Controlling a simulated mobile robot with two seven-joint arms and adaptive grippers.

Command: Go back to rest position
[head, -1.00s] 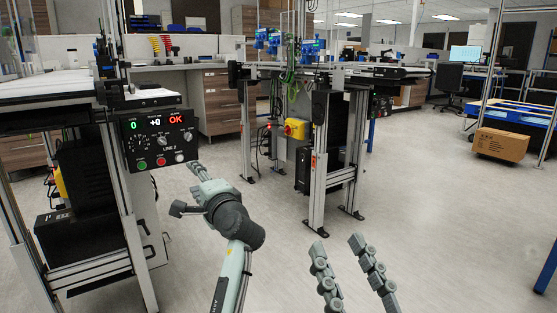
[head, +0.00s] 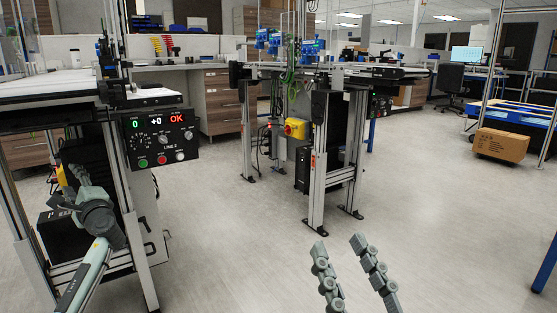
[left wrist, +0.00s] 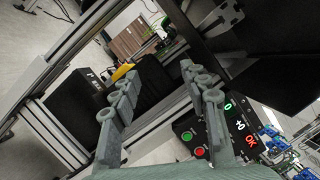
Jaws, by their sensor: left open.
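My left gripper (head: 80,178) is at the lower left of the head view, in front of the frame of the near conveyor (head: 60,90) and left of its control panel (head: 160,139). In the left wrist view its two fingers (left wrist: 158,75) stand apart with nothing between them. My right gripper (head: 339,243) shows at the bottom, right of centre. Its two fingers point up, spread and empty, over bare floor.
The control panel reads 0, +0 and OK. Metal posts and a black box (head: 60,236) are close to my left gripper. A second conveyor (head: 340,72) stands ahead. A cardboard box (head: 501,144) is at the right. The middle floor is clear.

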